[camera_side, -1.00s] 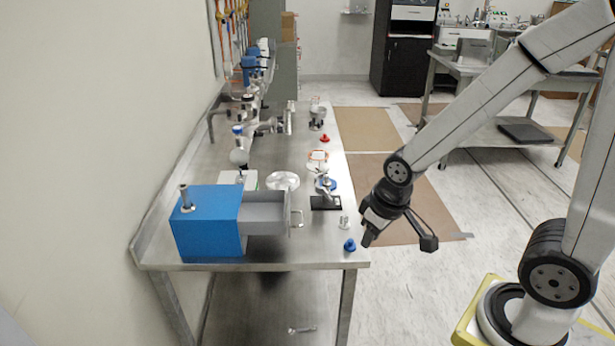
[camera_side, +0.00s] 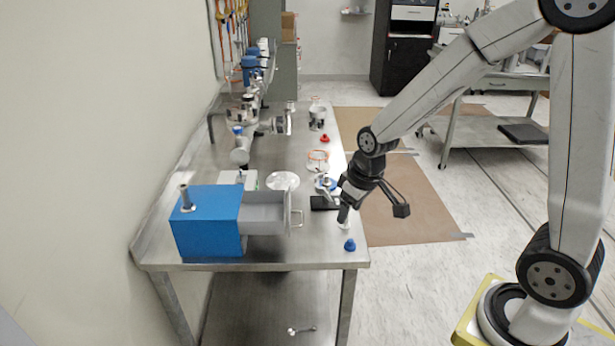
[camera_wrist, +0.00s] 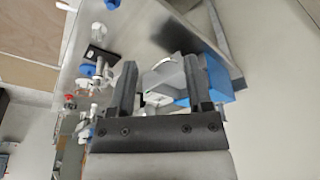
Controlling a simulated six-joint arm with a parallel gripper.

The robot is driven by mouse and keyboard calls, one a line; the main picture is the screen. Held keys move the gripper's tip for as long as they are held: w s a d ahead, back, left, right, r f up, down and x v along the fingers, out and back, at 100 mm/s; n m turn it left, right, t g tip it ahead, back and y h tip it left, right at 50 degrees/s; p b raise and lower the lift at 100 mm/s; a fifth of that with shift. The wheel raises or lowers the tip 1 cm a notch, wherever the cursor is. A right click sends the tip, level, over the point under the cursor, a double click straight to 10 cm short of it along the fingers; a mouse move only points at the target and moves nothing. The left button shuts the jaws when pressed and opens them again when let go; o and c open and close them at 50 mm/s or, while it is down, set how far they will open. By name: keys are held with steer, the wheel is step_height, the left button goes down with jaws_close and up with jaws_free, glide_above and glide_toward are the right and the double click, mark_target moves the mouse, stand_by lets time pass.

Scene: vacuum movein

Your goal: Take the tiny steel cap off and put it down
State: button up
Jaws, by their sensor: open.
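A small pale metal fitting (camera_side: 344,226) stands near the front right corner of the steel bench. It also shows at the upper left of the wrist view (camera_wrist: 98,30). Whether the tiny steel cap is on it is too small to tell.
A blue knob (camera_side: 350,244) stands at the bench's front right corner. A blue box (camera_side: 207,226) with an open grey drawer (camera_side: 264,214) is to the left. A black plate (camera_side: 322,203) and a pale disc (camera_side: 283,181) lie behind. Bare bench top (camera_side: 295,255) lies in front.

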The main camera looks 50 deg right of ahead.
steer(key=w+d+f+n, duration=0.1)
steer(key=w+d, duration=0.9)
steer(key=w, duration=0.2)
steer(key=n+t+y, duration=0.1)
steer(key=n+t, duration=0.1)
glide_toward(327, 176)
steer(key=f, duration=0.1)
steer(key=shift+w+x, duration=0.2)
steer(key=shift+x, duration=3.95)
jaws_close()
